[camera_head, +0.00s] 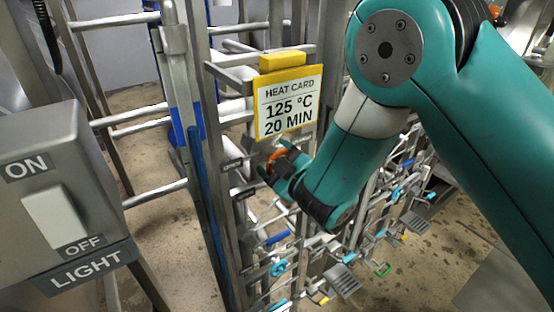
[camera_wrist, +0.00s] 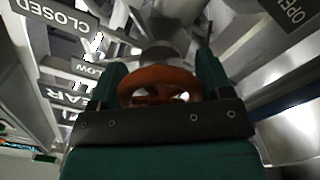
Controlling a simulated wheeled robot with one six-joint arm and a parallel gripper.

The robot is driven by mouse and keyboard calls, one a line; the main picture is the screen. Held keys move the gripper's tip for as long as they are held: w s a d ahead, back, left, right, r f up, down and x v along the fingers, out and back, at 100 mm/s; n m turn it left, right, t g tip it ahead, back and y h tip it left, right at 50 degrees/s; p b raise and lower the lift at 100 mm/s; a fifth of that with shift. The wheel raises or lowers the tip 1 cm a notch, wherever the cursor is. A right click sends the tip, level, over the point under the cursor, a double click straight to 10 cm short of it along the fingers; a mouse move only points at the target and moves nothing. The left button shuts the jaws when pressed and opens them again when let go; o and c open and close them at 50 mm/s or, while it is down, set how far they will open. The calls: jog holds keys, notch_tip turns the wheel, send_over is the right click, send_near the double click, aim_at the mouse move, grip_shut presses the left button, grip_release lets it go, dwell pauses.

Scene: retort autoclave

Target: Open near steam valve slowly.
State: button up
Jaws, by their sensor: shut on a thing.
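An orange handwheel (camera_wrist: 158,73) sits between the two green fingers of my gripper (camera_wrist: 161,82) in the wrist view. The fingers are shut on it from both sides. A grey stem or body rises behind the wheel. In the head view a small part of the orange wheel (camera_head: 275,158) shows at the tip of my gripper (camera_head: 280,168); the rest is hidden by the gripper. A sign (camera_wrist: 68,96) beside the wheel reads "EAR" with its start cut off. A "CLOSED" sign (camera_wrist: 55,17) is at upper left and an "OPEN" sign (camera_wrist: 296,13) at upper right.
A yellow-edged heat card (camera_head: 288,102) reading "125 °C 20 MIN" hangs just above my gripper. Metal rails and pipes (camera_head: 140,115) stand close around it. A grey light switch box (camera_head: 60,200) is at the left. Several small blue-handled valves (camera_head: 278,268) sit below.

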jog(key=shift+w+d+f+n, duration=0.1)
jog(key=shift+d+n, duration=0.05)
jog(key=shift+n, duration=1.55)
jog(key=shift+d+n, duration=0.1)
jog(key=shift+n, duration=1.6)
jog(key=o, duration=0.9)
jog(key=shift+a, duration=0.1)
